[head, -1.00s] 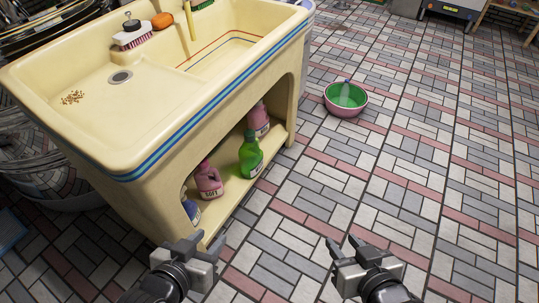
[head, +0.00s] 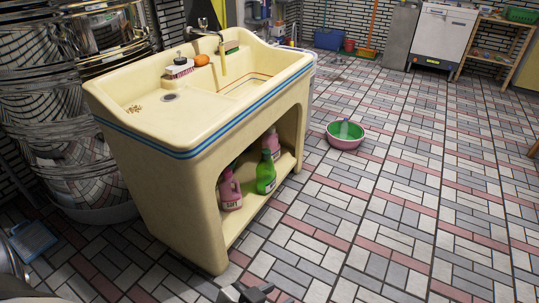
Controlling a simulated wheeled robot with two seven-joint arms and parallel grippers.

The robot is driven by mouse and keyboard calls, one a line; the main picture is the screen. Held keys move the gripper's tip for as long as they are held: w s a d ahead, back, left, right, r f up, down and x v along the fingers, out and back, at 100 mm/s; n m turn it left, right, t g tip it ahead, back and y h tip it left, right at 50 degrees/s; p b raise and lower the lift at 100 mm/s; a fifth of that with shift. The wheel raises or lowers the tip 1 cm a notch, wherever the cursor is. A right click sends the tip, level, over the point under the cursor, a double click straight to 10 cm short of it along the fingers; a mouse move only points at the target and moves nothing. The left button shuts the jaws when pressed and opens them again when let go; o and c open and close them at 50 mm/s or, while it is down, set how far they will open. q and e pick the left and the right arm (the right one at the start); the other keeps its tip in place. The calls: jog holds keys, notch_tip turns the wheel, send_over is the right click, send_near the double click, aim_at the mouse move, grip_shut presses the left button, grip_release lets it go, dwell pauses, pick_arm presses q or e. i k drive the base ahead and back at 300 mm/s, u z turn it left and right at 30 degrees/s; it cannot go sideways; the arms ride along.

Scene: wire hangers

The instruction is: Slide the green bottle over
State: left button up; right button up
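The green bottle (head: 266,173) stands upright on the low shelf (head: 250,207) inside the cream sink cabinet. A pink bottle (head: 230,190) stands left of it, nearer the front, and another pink bottle (head: 272,143) stands behind it. Only the grey tip of one gripper (head: 245,292), which looks like my left one, shows at the bottom edge. It is well below and apart from the bottles. Its opening is cut off by the frame. My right gripper is out of view.
The sink cabinet (head: 172,160) has an arched opening over the shelf. A pink-and-green basin (head: 345,141) sits on the tiled floor to the right. Stacked metal tubs (head: 70,170) stand left of the sink. The floor right of the cabinet is mostly clear.

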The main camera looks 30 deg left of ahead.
aim_at(266, 174)
jog(key=z, duration=0.3)
jog(key=i, duration=1.6)
jog(key=u, duration=0.35)
jog(key=i, duration=1.6)
jog(key=u, duration=1.85)
jog(key=i, duration=0.6)
jog(key=u, duration=0.5)
